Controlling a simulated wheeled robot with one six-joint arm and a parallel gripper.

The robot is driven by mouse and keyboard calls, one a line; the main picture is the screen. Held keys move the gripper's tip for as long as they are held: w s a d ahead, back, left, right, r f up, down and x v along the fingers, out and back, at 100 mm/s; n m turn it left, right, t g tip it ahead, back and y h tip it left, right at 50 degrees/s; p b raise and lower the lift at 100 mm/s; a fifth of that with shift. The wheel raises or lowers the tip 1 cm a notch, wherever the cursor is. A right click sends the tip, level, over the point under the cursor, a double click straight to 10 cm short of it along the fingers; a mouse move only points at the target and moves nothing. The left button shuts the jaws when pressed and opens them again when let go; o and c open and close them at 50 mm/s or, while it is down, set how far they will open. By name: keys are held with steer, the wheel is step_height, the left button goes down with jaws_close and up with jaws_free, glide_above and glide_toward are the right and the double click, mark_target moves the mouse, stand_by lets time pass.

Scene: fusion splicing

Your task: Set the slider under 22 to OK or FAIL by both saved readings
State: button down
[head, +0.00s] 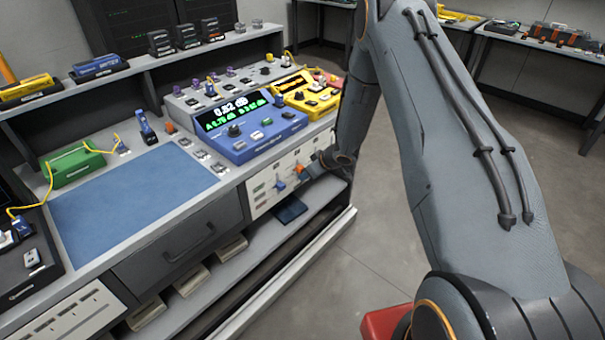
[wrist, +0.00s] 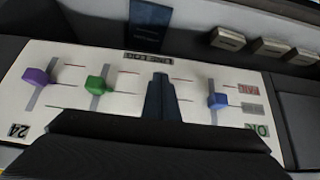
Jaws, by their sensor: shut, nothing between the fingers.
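A white slider panel (head: 262,203) is on the bench front; in the wrist view (wrist: 62,55) it appears inverted. It has a purple slider (wrist: 35,77), a green slider (wrist: 97,84) and a blue slider (wrist: 218,101). The OK label (wrist: 258,130) and red FAIL label (wrist: 249,89) are at its right, a grey label between them. The blue slider is near the grey label's level. My gripper (wrist: 160,78) is shut and empty between green and blue, hiding that column. An orange slider (head: 301,169) shows beside it in the head view. Number 22 is hidden.
A blue meter (head: 255,138) shows green readings too small to read surely; a yellow meter (head: 308,95) stands beside it. A blue mat (head: 135,195) lies on the bench. A dark blue booklet (head: 290,210) lies on the shelf below the panel.

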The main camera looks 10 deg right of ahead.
steer(key=shift+r+p, duration=0.45)
steer(key=shift+r, duration=0.3)
steer(key=shift+f, duration=0.25)
steer(key=shift+f+b, duration=0.4)
steer(key=shift+f, duration=0.05)
steer(key=s+d+p, duration=0.2)
steer(key=s+d, duration=0.2)
steer(key=s, duration=0.1)
steer(key=shift+s, duration=0.35)
stand_by(0.4)
